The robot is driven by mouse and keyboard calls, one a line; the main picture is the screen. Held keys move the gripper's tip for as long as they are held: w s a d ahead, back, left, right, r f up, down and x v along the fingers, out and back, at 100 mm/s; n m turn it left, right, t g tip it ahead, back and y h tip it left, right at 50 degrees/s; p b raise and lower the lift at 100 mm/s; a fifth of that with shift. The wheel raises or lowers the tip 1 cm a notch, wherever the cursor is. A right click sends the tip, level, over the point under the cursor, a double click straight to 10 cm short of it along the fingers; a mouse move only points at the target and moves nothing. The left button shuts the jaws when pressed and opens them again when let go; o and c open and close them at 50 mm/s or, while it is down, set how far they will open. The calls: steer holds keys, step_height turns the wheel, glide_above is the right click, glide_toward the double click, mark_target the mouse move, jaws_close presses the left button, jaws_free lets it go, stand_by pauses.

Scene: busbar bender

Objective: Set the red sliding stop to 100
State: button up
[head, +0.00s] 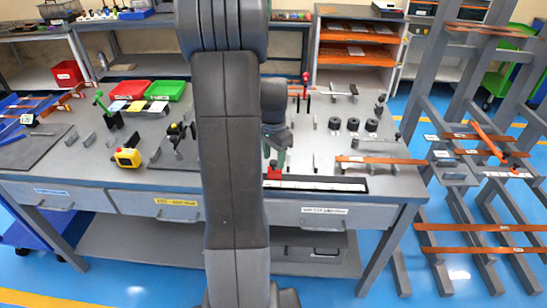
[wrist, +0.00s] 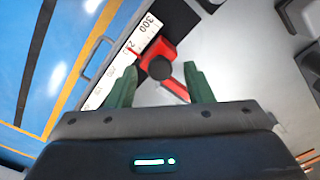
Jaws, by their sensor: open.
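The red sliding stop (head: 273,173) sits at the left end of the white scale strip (head: 318,184) along the bench's front edge. In the wrist view the red stop (wrist: 150,50) has a dark round knob (wrist: 161,68) and a red arm reaching toward my gripper. The scale (wrist: 108,82) runs beside it, with "300" legible near the stop; the exact reading is unclear. My gripper (wrist: 160,70) is open, its green fingers on either side of the knob in the picture. I cannot tell whether they touch it. In the head view my arm partly hides my gripper (head: 278,158).
Orange bars (head: 380,160) lie on the bench right of the scale. Black round pieces (head: 353,124) stand behind. A red-topped post (head: 305,82) rises farther back. A yellow device (head: 128,157) is on the left. The grey surface just behind the scale looks mostly clear.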

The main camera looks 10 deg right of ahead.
steer(key=shift+f, duration=0.4)
steer(key=shift+c, duration=0.5)
jaws_close()
steer(key=s+d, duration=0.1)
steer(key=d, duration=0.4)
steer(key=s+d, duration=0.1)
steer(key=d, duration=0.3)
steer(key=s+d, duration=0.2)
steer(key=d, duration=0.3)
steer(key=shift+d, duration=0.3)
steer(key=shift+r, duration=0.1)
steer(key=shift+o, duration=0.5)
jaws_free()
steer(key=shift+a, duration=0.1)
